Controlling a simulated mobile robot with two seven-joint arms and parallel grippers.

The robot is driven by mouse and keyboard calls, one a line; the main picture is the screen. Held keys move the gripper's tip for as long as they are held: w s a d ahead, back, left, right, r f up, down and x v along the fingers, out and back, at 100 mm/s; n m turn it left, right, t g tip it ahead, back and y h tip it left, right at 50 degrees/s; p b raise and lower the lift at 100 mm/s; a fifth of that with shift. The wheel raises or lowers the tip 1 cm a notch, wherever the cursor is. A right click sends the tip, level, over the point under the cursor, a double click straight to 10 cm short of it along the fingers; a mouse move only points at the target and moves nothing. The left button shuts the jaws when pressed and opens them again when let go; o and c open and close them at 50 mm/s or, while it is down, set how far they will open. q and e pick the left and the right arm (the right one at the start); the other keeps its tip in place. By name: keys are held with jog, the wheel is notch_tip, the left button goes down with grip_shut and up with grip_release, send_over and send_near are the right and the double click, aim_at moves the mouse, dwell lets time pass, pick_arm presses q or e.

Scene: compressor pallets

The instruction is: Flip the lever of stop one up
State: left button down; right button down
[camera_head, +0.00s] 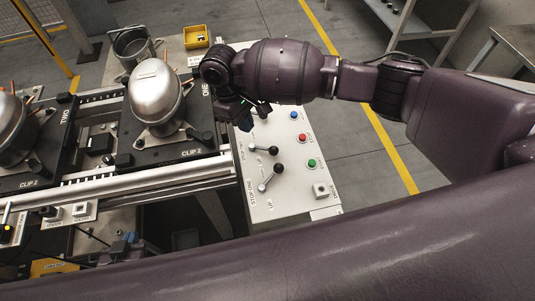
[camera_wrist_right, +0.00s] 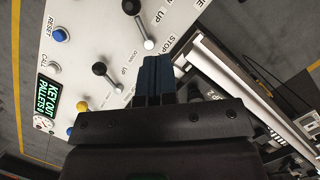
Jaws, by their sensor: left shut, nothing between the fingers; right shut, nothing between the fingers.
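The white control panel (camera_head: 290,190) carries two black-knobbed levers. The lower lever (camera_head: 270,178), beside a small label that seems to read STOP ONE, slants up and right from its base. The other lever (camera_head: 263,149) lies nearly level, knob to the right. My right gripper (camera_head: 245,121) is shut and empty, above the panel's upper left part. In the right wrist view its blue fingertips (camera_wrist_right: 157,65) are together, apart from both levers, one higher (camera_wrist_right: 140,25) and one lower (camera_wrist_right: 109,79). My left gripper (camera_head: 124,245) is shut and empty by the rail's lower side.
Blue, red (camera_head: 302,138) and green (camera_head: 312,163) buttons line the panel's right side. A silver compressor (camera_head: 157,92) sits on a black pallet on the rail, left of the panel. A yellow bin (camera_head: 196,37) stands behind. The right wrist view shows a lit display (camera_wrist_right: 47,102).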

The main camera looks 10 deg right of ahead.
aim_at(273, 175)
jog(key=x, duration=0.9)
jog(key=shift+s+f, duration=0.1)
jog(key=shift+f, duration=0.3)
jog(key=shift+s+d+f+p, duration=0.15)
jog(key=shift+s+d+p, duration=0.1)
jog(key=shift+s+d, duration=0.3)
jog(key=shift+s+d+f+p, duration=0.2)
jog(key=shift+s+d, duration=0.25)
jog(key=shift+d, duration=0.15)
jog(key=shift+s+d+f, duration=0.15)
jog(key=shift+s+d, duration=0.15)
jog(key=shift+s, duration=0.05)
pick_arm(q)
jog(key=shift+r, duration=0.35)
jog(key=shift+s+f, duration=0.15)
jog(key=shift+s, duration=0.15)
pick_arm(e)
jog(key=shift+d, duration=0.15)
jog(key=shift+s+m, duration=0.15)
jog(key=shift+m, duration=0.15)
pick_arm(q)
jog(key=shift+s, duration=0.3)
